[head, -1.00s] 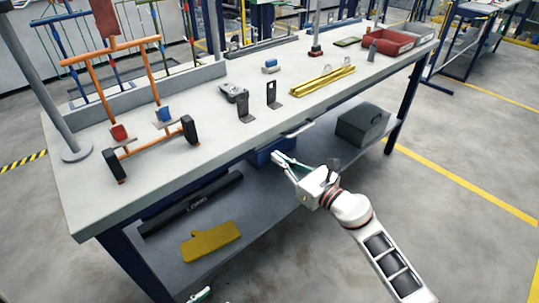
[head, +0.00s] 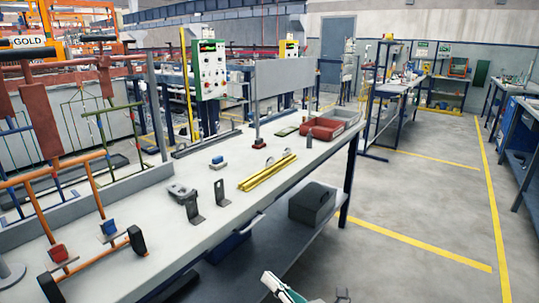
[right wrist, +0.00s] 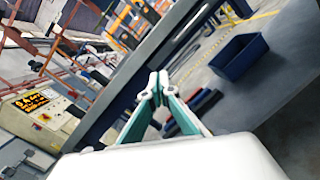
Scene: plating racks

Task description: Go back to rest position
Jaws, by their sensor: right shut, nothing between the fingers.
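My right gripper (head: 268,278) shows at the bottom edge of the head view, in front of the workbench (head: 165,235) and below its top. In the right wrist view the right gripper's fingertips (right wrist: 158,84) meet, with nothing between them. Most of the right arm is cut off by the lower edge of the head view. My left gripper is not in view.
On the bench are an orange rack (head: 88,262), upright dark brackets (head: 222,192), yellow bars (head: 267,172) and a red bin (head: 322,130). A dark grey box (head: 312,204) sits on the lower shelf. The floor to the right is open.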

